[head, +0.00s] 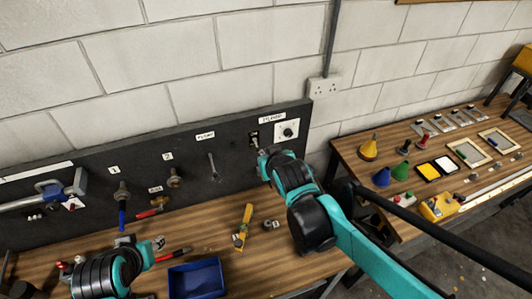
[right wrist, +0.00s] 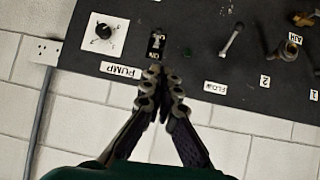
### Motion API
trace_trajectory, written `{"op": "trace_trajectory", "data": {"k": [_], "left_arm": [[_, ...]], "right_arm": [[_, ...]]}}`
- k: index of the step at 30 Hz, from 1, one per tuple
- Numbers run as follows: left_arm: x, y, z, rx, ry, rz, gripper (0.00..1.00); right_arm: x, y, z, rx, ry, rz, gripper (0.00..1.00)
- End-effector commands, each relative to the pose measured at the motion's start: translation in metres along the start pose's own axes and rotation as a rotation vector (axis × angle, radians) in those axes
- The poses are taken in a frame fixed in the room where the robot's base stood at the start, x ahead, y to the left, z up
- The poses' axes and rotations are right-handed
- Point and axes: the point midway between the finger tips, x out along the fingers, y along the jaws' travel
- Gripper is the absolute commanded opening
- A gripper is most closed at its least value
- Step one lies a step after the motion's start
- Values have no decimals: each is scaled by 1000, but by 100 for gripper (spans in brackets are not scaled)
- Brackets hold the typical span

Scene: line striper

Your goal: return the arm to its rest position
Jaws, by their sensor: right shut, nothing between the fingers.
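My right arm reaches in from the lower right of the head view to the black panel (head: 90,165). My right gripper (head: 262,152) is at the panel, partly hidden behind its own wrist. In the right wrist view its fingers (right wrist: 163,82) are shut and empty, just below the ON/OFF switch (right wrist: 156,44) in the picture. I cannot tell whether the fingertips touch the panel. My left gripper (head: 158,243) is low at the left, above the wooden bench (head: 290,270); its opening is unclear.
A dial (head: 288,131) sits beside the switch. A blue tray (head: 197,280), a yellow-handled tool (head: 243,226) and a small nut (head: 271,225) lie on the bench. Levers and valves (head: 122,192) stick out of the panel. A second table (head: 410,215) stands right.

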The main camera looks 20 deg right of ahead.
Motion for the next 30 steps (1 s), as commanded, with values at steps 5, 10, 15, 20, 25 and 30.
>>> {"op": "trace_trajectory", "data": {"k": [5,10,15,20,25,30], "left_arm": [[0,0,0,0,0,0,39],[0,0,0,0,0,0,39],[0,0,0,0,0,0,39],[8,0,6,0,0,0,39],[50,0,36,0,0,0,39],[105,0,75,0,0,0,39]], "right_arm": [[-2,0,0,0,0,0,0],[-2,0,0,0,0,0,0],[-2,0,0,0,0,0,0],[1,0,12,0,-9,0,0],[13,2,74,6,-66,-1,0],[24,3,162,10,-155,-7,0]]}}
